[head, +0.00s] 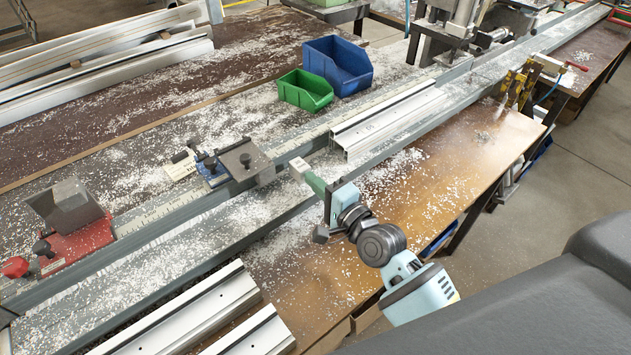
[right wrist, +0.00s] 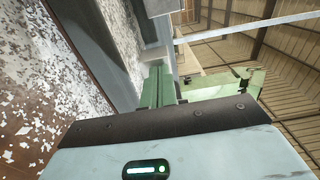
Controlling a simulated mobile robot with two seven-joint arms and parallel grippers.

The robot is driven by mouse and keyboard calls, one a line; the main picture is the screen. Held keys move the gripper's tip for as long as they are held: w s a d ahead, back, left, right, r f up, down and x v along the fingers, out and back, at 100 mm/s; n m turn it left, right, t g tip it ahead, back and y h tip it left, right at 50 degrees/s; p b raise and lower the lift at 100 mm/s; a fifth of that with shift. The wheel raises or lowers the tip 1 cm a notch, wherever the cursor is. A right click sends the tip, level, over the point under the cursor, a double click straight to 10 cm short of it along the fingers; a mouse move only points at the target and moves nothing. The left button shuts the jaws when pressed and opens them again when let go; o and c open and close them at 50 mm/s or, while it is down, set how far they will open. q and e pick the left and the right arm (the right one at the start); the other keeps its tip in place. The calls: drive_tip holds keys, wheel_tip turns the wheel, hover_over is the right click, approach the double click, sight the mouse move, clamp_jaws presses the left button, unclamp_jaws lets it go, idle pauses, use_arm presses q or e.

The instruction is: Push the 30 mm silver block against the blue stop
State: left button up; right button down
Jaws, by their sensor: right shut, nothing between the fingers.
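A small silver block (head: 298,166) with a dark mark stands on the rail in the head view. The blue stop (head: 212,172), with a dark grey plate beside it, sits on the rail to the block's left. A narrow gap shows between the block and the plate. My right gripper (head: 312,181) is shut and empty, its green fingertips at the block's near right side. In the right wrist view the fingers (right wrist: 158,88) point at a pale block (right wrist: 160,8) at the top edge; contact is hard to tell. My left gripper is out of view.
A silver profile (head: 385,118) lies on the rail to the right. A red clamp (head: 75,240) stands at the left end. Green (head: 305,91) and blue (head: 338,65) bins stand behind. White profiles (head: 190,318) lie in front. Chips cover much of the bench.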

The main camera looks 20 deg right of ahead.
drive_tip(key=shift+w+a, duration=0.1)
drive_tip(key=shift+w, duration=0.05)
drive_tip(key=shift+x, duration=0.95)
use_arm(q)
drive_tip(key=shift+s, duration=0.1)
use_arm(e)
drive_tip(key=shift+r, duration=0.15)
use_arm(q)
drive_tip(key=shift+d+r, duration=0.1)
